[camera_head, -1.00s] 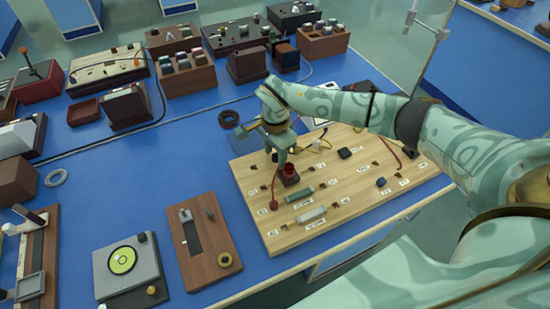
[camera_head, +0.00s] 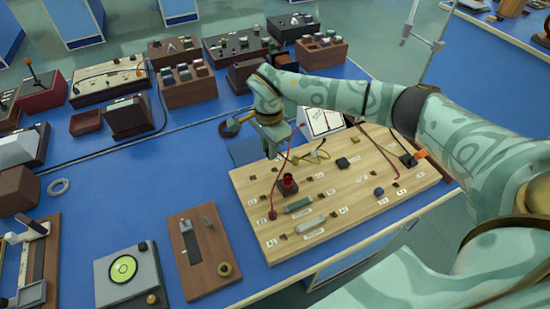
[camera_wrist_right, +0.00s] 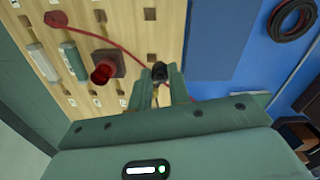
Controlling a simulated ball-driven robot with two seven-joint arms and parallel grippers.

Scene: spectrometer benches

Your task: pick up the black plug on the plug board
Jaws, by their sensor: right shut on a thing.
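The plug board (camera_head: 252,190) is a pale wooden board with sockets, labels and components. My right gripper (camera_head: 277,152) is over its back left edge; in the right wrist view the fingers (camera_wrist_right: 162,88) point toward the board's edge. They are shut on a small black plug (camera_wrist_right: 159,71), which shows at the fingertips. In the head view the fingers hide it. A red cord (camera_wrist_right: 112,38) arcs from a red plug (camera_head: 272,214) on the board toward the gripper. Whether the black plug touches the board is unclear. My left gripper is out of view.
A red lamp on a dark base (camera_head: 288,185) stands near the gripper. A yellow wire (camera_head: 318,155) lies behind. A black cable ring (camera_wrist_right: 292,18) lies on the blue bench.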

